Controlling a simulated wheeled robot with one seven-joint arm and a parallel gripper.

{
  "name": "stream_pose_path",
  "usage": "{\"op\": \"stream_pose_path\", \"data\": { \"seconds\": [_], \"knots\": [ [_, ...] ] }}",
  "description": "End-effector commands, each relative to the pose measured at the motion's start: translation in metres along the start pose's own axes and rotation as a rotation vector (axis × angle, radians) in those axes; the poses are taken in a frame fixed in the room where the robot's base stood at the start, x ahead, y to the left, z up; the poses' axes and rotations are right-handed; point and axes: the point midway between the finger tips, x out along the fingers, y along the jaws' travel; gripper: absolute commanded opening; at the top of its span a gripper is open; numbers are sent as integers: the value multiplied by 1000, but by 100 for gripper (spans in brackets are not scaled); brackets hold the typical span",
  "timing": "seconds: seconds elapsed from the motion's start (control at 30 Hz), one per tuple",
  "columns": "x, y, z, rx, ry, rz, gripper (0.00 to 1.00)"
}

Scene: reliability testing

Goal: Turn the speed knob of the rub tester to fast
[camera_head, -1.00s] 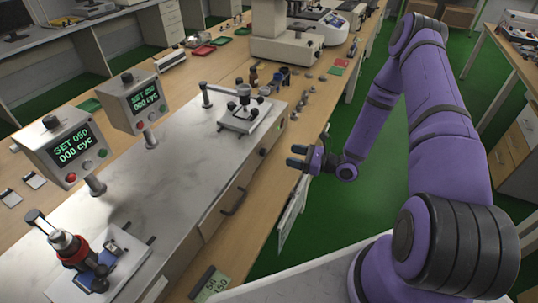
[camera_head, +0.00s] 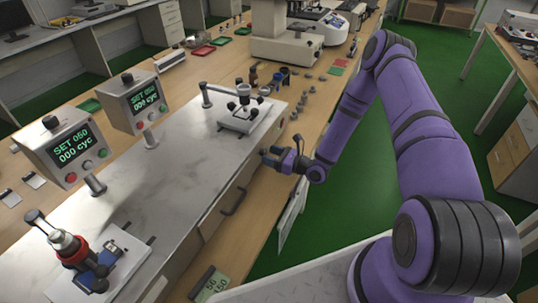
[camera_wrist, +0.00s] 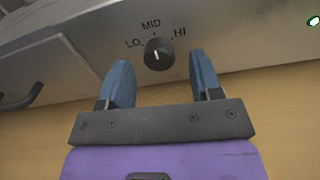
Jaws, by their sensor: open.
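The rub tester (camera_head: 165,180) is a long pale-topped machine on the wooden bench. Its speed knob (camera_wrist: 159,54) is small, round and black on the metal front panel, with LO, MID and HI printed around it. A white mark on the knob points roughly up, towards MID. My gripper (camera_wrist: 160,68) is open and empty, with one blue finger on each side of the knob in the wrist view. Contact with the knob cannot be seen. In the head view my gripper (camera_head: 274,158) is at the tester's front face and hides the knob.
Two control boxes (camera_head: 68,150) (camera_head: 133,100) with green displays stand on the tester's far side. A rubbing head (camera_head: 70,250) is at the near end. A dark drawer handle (camera_head: 234,202) sticks out left of my gripper. Green floor lies open right of the bench.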

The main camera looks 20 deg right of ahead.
Motion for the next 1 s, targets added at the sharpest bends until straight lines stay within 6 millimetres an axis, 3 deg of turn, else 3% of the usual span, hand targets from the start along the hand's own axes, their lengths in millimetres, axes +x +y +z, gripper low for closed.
{"op": "stream_pose_path", "data": {
  "seconds": [0.43,0.67,1.0],
  "knots": [
    [11,0,0,1,1,0,59],
    [11,0,0,0,0,0,9],
    [10,0,0,40,0,-1,10]
  ]
}}
